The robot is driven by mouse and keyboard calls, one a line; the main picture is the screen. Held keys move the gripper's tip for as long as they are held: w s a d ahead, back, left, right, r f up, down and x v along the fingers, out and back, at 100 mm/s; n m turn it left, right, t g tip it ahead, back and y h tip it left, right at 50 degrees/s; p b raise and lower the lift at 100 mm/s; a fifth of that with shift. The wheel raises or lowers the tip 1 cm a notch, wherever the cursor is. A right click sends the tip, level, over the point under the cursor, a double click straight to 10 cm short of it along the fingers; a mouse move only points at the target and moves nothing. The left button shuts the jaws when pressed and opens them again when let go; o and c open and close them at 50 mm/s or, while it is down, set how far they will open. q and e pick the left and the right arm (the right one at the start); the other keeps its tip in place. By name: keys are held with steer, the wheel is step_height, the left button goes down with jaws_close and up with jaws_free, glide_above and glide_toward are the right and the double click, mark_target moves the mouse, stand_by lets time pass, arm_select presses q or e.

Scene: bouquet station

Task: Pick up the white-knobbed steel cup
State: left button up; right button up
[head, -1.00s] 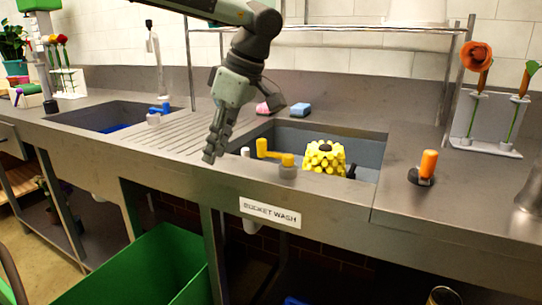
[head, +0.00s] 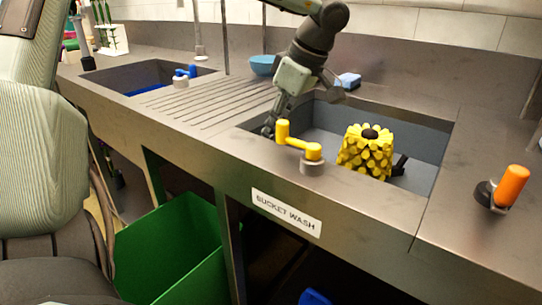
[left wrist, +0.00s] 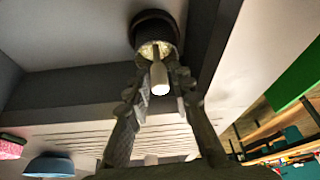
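The white-knobbed steel cup shows in the left wrist view as a white knob (left wrist: 159,78) below a dark, round cup body (left wrist: 153,28). My left gripper (left wrist: 157,66) is open there, with one finger on each side of the knob; whether either finger touches it is unclear. In the head view my left gripper (head: 268,130) points down at the left end of the bucket-wash sink, beside the yellow tap. The cup is hidden behind the gripper and tap in that view. My right gripper is not in view.
The yellow tap (head: 300,148) stands at the sink's front edge. A yellow knobbly object (head: 366,152) sits in the sink (head: 425,133). An orange-handled item (head: 508,187) stands on the right counter. A blue bowl (head: 263,65) and a blue sponge (head: 348,80) are behind.

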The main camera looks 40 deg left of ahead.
arm_select(q)
steer(key=shift+x, duration=1)
jaws_close()
